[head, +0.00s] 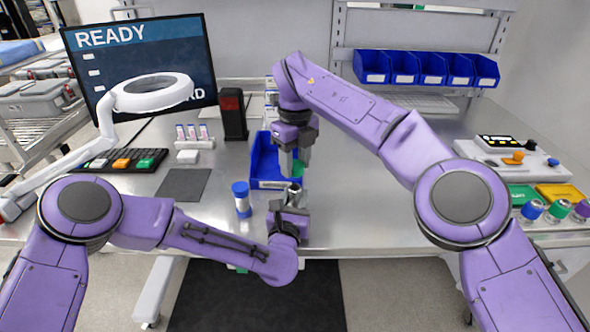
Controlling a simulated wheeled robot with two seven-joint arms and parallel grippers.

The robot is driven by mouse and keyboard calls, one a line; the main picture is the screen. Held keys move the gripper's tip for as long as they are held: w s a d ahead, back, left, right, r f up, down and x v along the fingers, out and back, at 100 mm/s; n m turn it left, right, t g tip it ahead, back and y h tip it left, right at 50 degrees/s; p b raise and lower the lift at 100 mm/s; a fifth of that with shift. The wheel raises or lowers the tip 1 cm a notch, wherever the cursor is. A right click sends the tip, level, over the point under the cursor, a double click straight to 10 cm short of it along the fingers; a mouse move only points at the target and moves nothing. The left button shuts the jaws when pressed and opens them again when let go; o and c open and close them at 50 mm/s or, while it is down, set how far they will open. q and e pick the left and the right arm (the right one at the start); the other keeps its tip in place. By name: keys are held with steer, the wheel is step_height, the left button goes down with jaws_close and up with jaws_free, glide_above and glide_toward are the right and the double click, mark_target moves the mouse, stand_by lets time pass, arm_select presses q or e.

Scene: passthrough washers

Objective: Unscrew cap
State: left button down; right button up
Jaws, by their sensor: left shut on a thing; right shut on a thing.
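My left gripper (291,205) is shut on a small grey metallic cylinder (295,188), which stands upright near the table's front edge. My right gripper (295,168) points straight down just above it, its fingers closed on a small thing. A bit of green (298,168) shows at its fingertips and looks like a cap, mostly hidden by the fingers. The cylinder's top shows below the fingertips, apparently apart from the green piece. A clear container with a blue cap (241,198) stands upright to the left.
A blue bin (264,165) lies behind the grippers. A monitor (145,65), a white ring lamp (150,93) and a button panel (122,160) are at left. Coloured trays (560,193) and several capped containers (557,210) are at right. The table between is mostly clear.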

arm_select(q)
steer(key=c, duration=0.6)
jaws_free()
